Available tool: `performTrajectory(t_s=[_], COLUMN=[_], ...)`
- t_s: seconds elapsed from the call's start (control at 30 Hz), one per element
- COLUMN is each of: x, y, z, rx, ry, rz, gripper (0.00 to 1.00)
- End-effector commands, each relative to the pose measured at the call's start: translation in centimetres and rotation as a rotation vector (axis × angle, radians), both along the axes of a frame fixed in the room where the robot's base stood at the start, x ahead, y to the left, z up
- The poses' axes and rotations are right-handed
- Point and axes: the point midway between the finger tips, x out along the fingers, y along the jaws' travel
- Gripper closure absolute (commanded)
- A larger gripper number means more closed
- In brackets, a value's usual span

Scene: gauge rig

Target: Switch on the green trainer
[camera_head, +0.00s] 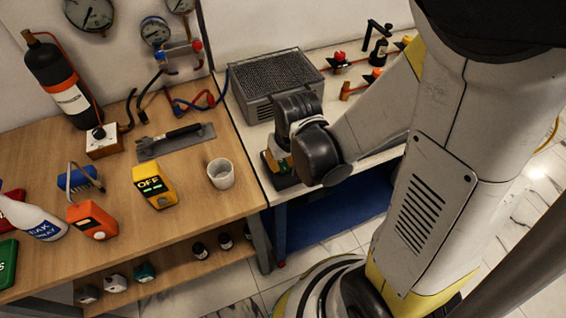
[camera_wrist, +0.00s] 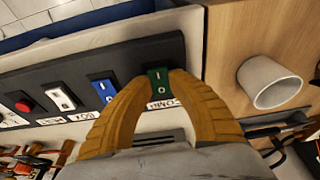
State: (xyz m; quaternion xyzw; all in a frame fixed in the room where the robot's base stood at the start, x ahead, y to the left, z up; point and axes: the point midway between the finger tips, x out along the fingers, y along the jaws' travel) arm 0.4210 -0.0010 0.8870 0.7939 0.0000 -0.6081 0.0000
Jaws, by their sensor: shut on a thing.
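A green rocker switch (camera_wrist: 157,84), marked I and O, is set in a dark panel (camera_wrist: 205,62) in the wrist view. My gripper (camera_wrist: 160,80) has its two ribbed orange fingers closed against the two sides of this green switch. Which side of the rocker is pressed in, I cannot tell. In the head view, my gripper (camera_head: 275,158) is down at the near end of the white bench, and my wrist hides most of the panel and the switch.
A blue switch (camera_wrist: 103,90), a white switch (camera_wrist: 61,97) and a red button (camera_wrist: 24,106) share the panel. A white cup (camera_head: 221,174) stands close by on the wooden table (camera_head: 210,205). A grey mesh-topped box (camera_head: 270,75) stands behind my wrist.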

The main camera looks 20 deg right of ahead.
Motion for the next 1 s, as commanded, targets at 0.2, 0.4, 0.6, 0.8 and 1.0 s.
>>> performTrajectory(t_s=[0.2,0.4,0.6,0.8,1.0], x=[-0.1,0.0,-0.1,-0.5,-1.4], y=[0.0,0.0,0.0,0.0,0.0], z=[0.0,0.0,0.1,1.7,4.8], rx=[0.0,0.0,0.0,0.0,0.0], ry=[0.003,0.003,0.003,0.003,0.003], rz=[0.0,0.0,0.0,0.0,0.0], gripper=[0.72,0.53,0.53,0.53,0.53])
